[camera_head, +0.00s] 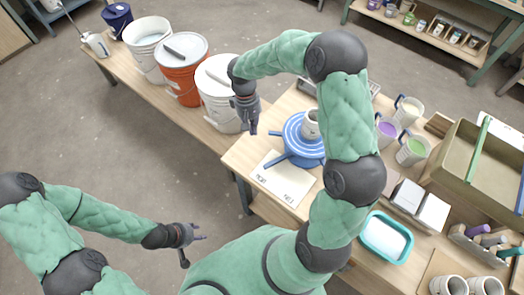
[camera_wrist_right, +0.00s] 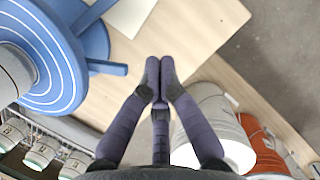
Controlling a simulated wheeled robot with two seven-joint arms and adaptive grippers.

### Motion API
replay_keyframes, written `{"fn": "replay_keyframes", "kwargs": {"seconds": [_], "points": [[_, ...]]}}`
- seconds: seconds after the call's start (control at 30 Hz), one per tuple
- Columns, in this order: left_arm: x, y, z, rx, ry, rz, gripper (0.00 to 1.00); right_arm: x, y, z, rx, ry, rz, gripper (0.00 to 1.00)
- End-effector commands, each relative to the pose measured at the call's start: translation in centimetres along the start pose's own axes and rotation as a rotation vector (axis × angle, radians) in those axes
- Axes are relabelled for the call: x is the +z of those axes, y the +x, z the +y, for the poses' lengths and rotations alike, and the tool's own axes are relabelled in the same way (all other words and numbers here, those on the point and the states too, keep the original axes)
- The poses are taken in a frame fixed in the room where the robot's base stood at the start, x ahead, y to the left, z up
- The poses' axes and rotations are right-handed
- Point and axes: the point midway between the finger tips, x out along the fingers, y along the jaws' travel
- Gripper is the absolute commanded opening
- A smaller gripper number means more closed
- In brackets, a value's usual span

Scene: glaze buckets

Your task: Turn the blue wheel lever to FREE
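The blue wheel (camera_head: 296,146) lies flat on the table with a white cup (camera_head: 311,122) on top. Blue bars stick out from it, one to the left (camera_head: 273,133) and one to the lower left (camera_head: 279,161). In the right wrist view the wheel (camera_wrist_right: 62,85) is at the left. A white card (camera_head: 283,180) with small lettering, including what reads as FREE, lies in front of it. My right gripper (camera_head: 252,131) is left of the wheel, apart from the bars; its fingertips (camera_wrist_right: 160,66) are together and empty. My left gripper (camera_head: 204,235) is low, away from the table.
A white bucket (camera_head: 217,97), an orange bucket (camera_head: 181,75) and another white bucket (camera_head: 147,50) stand on a bench at the left. Cups (camera_head: 411,150), a turquoise tray (camera_head: 385,238) and a large bin (camera_head: 460,160) occupy the table's right side.

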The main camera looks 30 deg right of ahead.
Motion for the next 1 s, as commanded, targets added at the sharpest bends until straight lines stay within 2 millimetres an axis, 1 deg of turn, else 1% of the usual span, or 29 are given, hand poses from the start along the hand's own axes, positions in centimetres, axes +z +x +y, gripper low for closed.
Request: {"fn": "replay_keyframes", "kwargs": {"seconds": [0.17,0.27,0.37,0.8,0.9,1.0], "points": [[0.0,0.1,0.0,0.000,0.000,0.000,0.40,0.0,0.2,0.0,0.000,0.000,-0.001,0.00],[-0.1,0.2,-0.1,0.000,0.000,0.001,0.40,0.0,1.0,0.0,-0.001,0.000,-0.001,0.00],[-0.1,0.6,-0.2,0.000,0.000,0.001,0.40,0.0,2.4,0.0,-0.001,0.000,-0.002,0.00],[-0.1,2.2,-0.8,0.000,0.000,0.001,0.40,0.0,10.6,0.0,-0.001,-0.001,-0.003,0.00],[-0.1,2.3,-0.8,0.000,0.000,0.001,0.40,1.6,10.5,0.0,-0.001,0.000,0.001,0.00],[-0.1,2.5,-0.9,0.000,0.000,0.001,0.40,2.7,10.8,0.0,-0.001,0.000,0.001,0.00]]}}
